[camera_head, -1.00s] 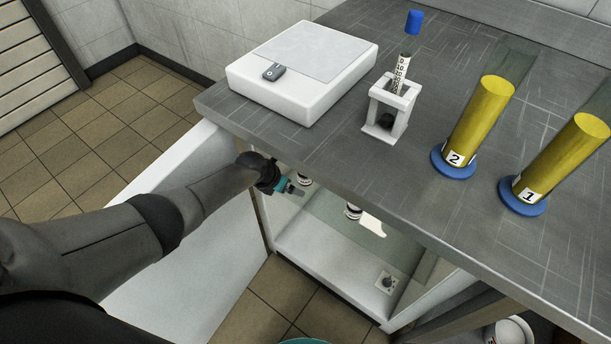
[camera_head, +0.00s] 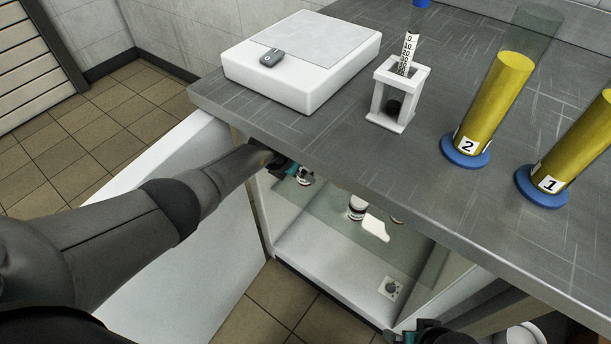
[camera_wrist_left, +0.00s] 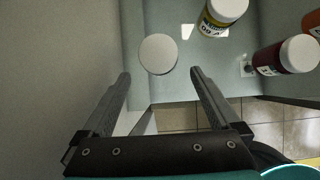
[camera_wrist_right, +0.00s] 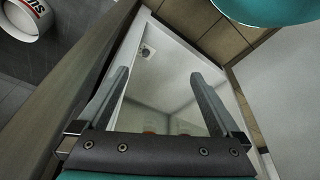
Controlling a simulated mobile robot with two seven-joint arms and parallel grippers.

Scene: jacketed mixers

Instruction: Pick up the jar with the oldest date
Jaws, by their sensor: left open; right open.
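In the left wrist view, a jar (camera_wrist_left: 158,54) with a white lid stands just beyond my open left gripper (camera_wrist_left: 160,82), seen from above; its label is hidden. A jar with a yellow label (camera_wrist_left: 218,18), a dark red jar (camera_wrist_left: 270,60) and an orange one cut off at the edge (camera_wrist_left: 314,22) are further right. No date is readable. In the head view, my left gripper (camera_head: 291,170) is under the counter edge near one jar (camera_head: 305,177); another jar (camera_head: 357,207) stands to the right. My right gripper (camera_head: 428,332) is low at the bottom; its wrist view (camera_wrist_right: 160,88) shows it open and empty.
The jars are inside an open white cabinet (camera_head: 330,262) beneath the grey counter (camera_head: 300,135). Its white door (camera_head: 150,290) stands open on the left. On the counter are a white scale (camera_head: 300,70), a white holder (camera_head: 397,95) and yellow cylinders (camera_head: 490,100).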

